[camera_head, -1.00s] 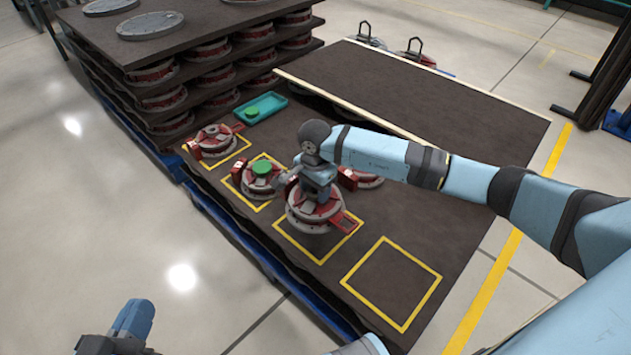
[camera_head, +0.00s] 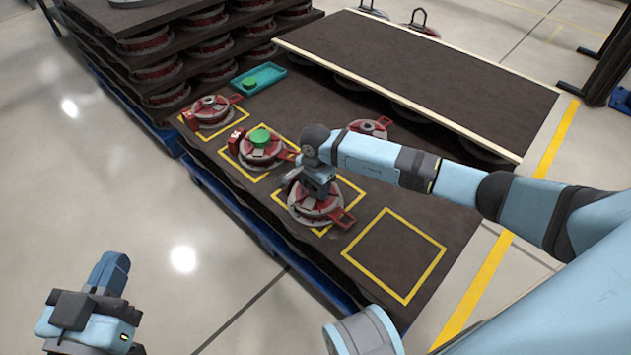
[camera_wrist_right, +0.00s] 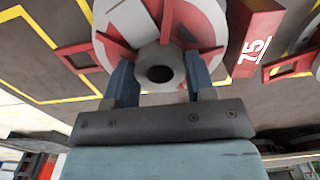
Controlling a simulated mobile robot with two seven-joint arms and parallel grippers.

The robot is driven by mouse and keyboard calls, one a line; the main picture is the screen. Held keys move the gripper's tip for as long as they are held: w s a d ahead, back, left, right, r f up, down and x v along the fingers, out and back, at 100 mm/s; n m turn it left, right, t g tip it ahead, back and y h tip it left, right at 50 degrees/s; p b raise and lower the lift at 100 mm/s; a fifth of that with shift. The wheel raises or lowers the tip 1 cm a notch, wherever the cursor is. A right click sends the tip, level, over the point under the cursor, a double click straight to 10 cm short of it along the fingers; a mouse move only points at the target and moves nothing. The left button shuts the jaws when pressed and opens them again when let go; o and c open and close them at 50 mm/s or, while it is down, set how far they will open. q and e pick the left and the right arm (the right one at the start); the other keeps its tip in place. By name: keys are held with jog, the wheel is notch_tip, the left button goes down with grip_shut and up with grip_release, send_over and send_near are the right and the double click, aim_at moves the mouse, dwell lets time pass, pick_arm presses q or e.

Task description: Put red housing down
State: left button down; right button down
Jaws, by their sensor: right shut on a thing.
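The red housing (camera_head: 312,213), a round grey-and-red part with red arms, is under my right gripper (camera_head: 317,187), over the third yellow-outlined square. In the right wrist view the gripper's two fingers (camera_wrist_right: 158,82) are shut on the housing's grey central hub (camera_wrist_right: 160,58). Whether its underside touches the board cannot be told. The third square (camera_head: 357,190) is partly covered by the housing and my arm.
Two more housings sit in the first (camera_head: 212,112) and second (camera_head: 258,150) squares, the second with a green top. An empty yellow square (camera_head: 393,255) is at the right. A teal tray (camera_head: 262,82) and another housing (camera_head: 368,128) are behind. Stacked layers of housings stand at the back left.

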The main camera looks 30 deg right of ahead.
jog(key=shift+w+r, duration=0.1)
jog(key=shift+r, duration=0.1)
jog(key=shift+f, duration=0.1)
pick_arm(q)
jog(key=shift+s+r, duration=0.1)
pick_arm(e)
jog(key=shift+c, duration=2.3)
grip_release()
jog(key=shift+f, duration=0.1)
jog(key=shift+r, duration=0.25)
notch_tip(320, 180, up, 5)
jog(key=p, duration=0.2)
jog(key=shift+f+p, duration=0.2)
jog(key=shift+p, duration=0.1)
pick_arm(q)
jog(key=s+n+p, duration=0.1)
jog(key=s+d+r+n+p, duration=0.1)
jog(key=n, duration=0.1)
jog(key=shift+d+g+p, duration=0.1)
jog(key=shift+g+p, duration=0.25)
jog(key=shift+g, duration=0.05)
pick_arm(e)
notch_tip(320, 180, up, 7)
